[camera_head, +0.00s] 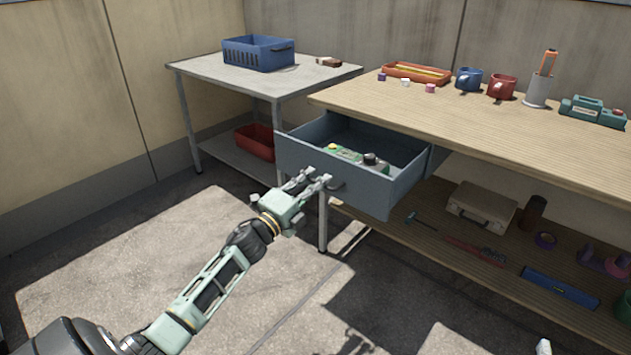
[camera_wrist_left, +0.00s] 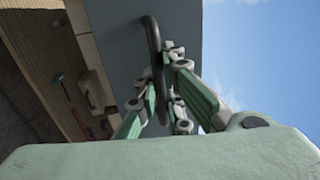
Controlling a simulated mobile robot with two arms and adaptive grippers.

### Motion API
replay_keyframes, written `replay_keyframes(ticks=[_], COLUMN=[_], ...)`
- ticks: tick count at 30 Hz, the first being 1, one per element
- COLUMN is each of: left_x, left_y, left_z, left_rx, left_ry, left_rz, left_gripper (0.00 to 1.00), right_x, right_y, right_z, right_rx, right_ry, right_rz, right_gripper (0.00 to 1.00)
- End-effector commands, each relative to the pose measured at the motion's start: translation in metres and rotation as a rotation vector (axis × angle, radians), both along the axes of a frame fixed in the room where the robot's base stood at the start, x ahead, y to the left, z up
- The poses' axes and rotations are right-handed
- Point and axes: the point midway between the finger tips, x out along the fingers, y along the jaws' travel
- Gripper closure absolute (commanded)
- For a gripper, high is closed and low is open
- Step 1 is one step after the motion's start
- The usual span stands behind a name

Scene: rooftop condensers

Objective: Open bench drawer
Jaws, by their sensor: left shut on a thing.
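The bench drawer (camera_head: 380,188) is grey-blue and pulled well out from under the wooden bench top (camera_head: 480,115). A green item with a dark round part (camera_head: 362,160) lies inside it. My left gripper (camera_head: 318,180) is at the drawer front and shut on the dark bar handle (camera_head: 336,184). In the left wrist view the handle (camera_wrist_left: 152,40) runs down between the fingers (camera_wrist_left: 165,95), with the drawer front (camera_wrist_left: 120,45) behind it. My right gripper is not in view.
A grey side table (camera_head: 300,78) with a blue basket (camera_head: 258,52) stands at the left, a red bin (camera_head: 256,142) on its shelf. Mugs and a tray line the bench top. The lower shelf (camera_head: 440,227) holds a case (camera_head: 482,205) and tools.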

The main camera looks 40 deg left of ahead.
Motion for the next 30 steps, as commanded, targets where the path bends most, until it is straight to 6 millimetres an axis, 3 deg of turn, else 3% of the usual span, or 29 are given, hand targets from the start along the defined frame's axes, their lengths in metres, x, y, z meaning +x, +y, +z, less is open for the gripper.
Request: replay_keyframes(ticks=[2, 3, 9, 20, 26, 30], left_x=[0.000, 0.000, 0.000, -0.002, -0.028, -0.058], left_y=[-0.001, -0.001, -0.001, 0.000, 0.002, 0.004], left_z=[-0.001, -0.001, -0.001, -0.001, -0.007, -0.014], left_rx=[0.000, -0.001, 0.000, 0.000, -0.001, -0.002], left_ry=[0.002, 0.002, 0.001, 0.001, 0.003, 0.005], left_rz=[-0.001, -0.001, -0.001, 0.000, -0.001, 0.001], left_gripper=[1.00, 0.90, 0.73, 0.72, 0.72, 0.72], right_x=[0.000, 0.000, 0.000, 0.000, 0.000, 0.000], right_y=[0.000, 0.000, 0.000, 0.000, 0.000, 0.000], right_z=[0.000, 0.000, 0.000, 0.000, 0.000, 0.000], right_rx=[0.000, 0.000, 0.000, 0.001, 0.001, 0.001], right_ry=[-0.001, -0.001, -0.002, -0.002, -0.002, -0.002], right_rz=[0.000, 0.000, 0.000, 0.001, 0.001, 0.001], right_gripper=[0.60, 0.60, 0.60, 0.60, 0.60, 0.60])
